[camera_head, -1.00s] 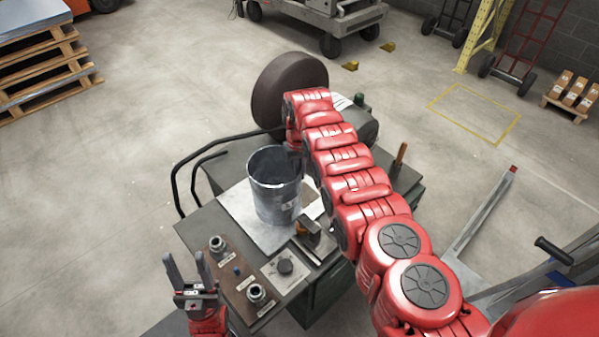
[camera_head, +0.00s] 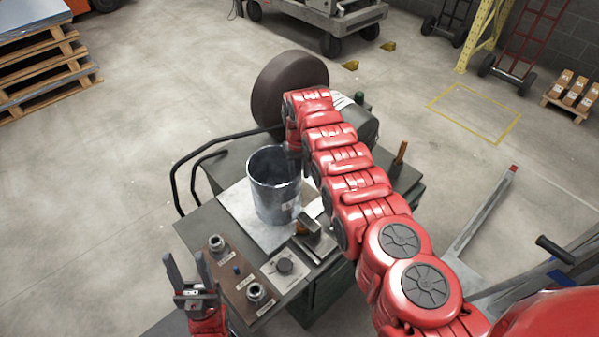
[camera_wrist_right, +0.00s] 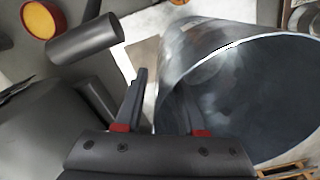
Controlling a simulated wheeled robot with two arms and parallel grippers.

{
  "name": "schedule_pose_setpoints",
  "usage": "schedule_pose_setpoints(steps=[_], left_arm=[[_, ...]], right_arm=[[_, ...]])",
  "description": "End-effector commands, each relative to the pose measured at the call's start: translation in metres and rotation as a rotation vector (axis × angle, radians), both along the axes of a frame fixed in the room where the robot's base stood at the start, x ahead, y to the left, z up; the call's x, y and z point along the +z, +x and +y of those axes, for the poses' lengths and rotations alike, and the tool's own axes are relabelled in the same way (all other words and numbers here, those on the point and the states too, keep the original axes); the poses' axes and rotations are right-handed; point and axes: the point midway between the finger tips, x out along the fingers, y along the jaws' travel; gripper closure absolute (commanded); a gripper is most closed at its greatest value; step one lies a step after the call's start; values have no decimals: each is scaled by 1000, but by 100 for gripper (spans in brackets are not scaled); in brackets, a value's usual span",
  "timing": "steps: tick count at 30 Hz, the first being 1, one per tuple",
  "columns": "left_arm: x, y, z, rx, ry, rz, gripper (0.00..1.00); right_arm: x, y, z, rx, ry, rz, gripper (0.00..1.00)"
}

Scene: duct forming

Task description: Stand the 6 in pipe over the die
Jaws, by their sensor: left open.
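The pipe (camera_head: 272,203), a grey metal cylinder open at the top, stands upright on a pale sheet on the bench. Its open end fills the right of the right wrist view (camera_wrist_right: 262,95). No die can be made out; the pipe hides what is inside and beneath it. My right gripper (camera_wrist_right: 163,90) is astride the pipe's wall, one finger outside and one inside, with a gap visible beside the wall. In the head view its fingers are hidden behind the arm and the pipe rim. My left gripper (camera_head: 187,268) is open and empty, left of the bench's front.
The bench (camera_head: 195,222) carries a brown panel (camera_head: 236,275) with knobs and a dark block (camera_head: 316,240) close to the pipe's right. A large brown disc (camera_head: 285,88) stands behind. A black bent rail (camera_head: 176,180) runs along the left.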

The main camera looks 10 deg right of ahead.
Motion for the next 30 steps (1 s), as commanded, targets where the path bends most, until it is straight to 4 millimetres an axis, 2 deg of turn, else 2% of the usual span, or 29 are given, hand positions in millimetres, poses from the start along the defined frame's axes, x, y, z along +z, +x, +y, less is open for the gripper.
schedule_pose_setpoints(steps=[8,11,15,16,24,30], left_arm=[[2,0,0,0,0,0,50],[7,0,0,0,0,0,50],[15,0,0,0,0,0,50],[10,0,0,0,0,0,50],[-17,0,0,0,0,0,50],[-28,0,0,0,0,0,50]], right_arm=[[3,0,0,0,0,1,62],[11,0,-1,-1,-1,3,62],[31,-1,-1,-2,1,0,62],[35,1,0,-1,1,-6,62],[99,2,0,-1,0,-6,62],[141,1,0,0,0,-4,62]])
